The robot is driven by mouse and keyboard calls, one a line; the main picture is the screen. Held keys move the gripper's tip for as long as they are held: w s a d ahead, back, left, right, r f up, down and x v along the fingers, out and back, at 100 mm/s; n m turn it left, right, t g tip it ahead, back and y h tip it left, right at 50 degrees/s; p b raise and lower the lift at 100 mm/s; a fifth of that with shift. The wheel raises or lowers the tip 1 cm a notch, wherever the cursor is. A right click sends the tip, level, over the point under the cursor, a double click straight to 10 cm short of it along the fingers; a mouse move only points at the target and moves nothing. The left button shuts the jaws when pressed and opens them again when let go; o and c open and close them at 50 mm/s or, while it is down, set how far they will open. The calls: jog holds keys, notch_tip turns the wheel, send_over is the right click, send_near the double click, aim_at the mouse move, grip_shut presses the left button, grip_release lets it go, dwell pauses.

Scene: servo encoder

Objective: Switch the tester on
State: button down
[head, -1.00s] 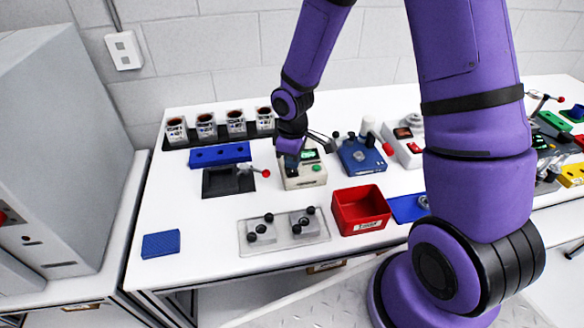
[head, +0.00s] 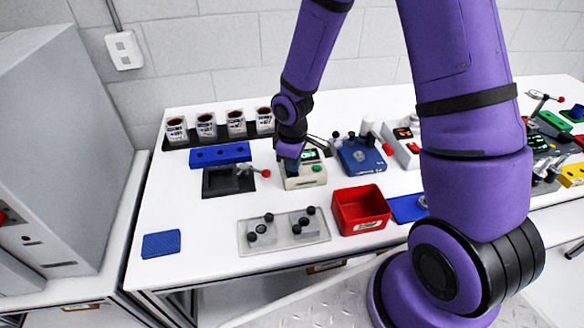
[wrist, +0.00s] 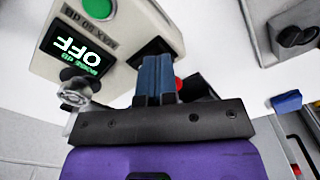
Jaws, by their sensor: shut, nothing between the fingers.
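The tester is a cream box (head: 306,178) in the middle of the table in the head view, with a small green-lit screen and a green button. In the wrist view the tester (wrist: 50,17) fills the upper left. Its screen (wrist: 72,48) reads OFF, upside down in that view. A round green button (wrist: 100,8) and a metal-tipped part (wrist: 75,92) also show there. My gripper (wrist: 154,62) is shut and empty, its blue fingers pointing at a black part on the tester's face. I cannot tell whether they touch. In the head view my gripper (head: 290,166) covers the tester's left side.
A black fixture with a red-knobbed lever (head: 222,181) stands close left of the tester. A blue box with black knobs (head: 361,156) is close right. A red bin (head: 361,210) and a clear plate with black knobs (head: 284,232) lie in front. Cups stand behind left.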

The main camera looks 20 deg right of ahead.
jog(key=shift+f, duration=0.35)
dwell(0.3)
jog(key=shift+r, duration=3.5)
jog(key=shift+d+r, duration=0.1)
jog(key=shift+r, duration=0.25)
jog(key=s+d+r+m+t+h, duration=0.1)
jog(key=s+d+r+m, duration=0.2)
jog(key=r, duration=0.6)
jog(key=s+d+r+m+t, duration=0.2)
jog(key=s+r, duration=0.3)
jog(key=r, duration=0.4)
jog(key=s+d+r+m+t, duration=0.1)
jog(key=s+r+m, duration=0.1)
jog(key=s+r, duration=0.3)
jog(key=s+r+m+t+y, duration=0.1)
jog(key=s+r, duration=0.3)
jog(key=s, duration=0.5)
jog(key=shift+d+r+m, duration=0.35)
jog(key=shift+m, duration=0.55)
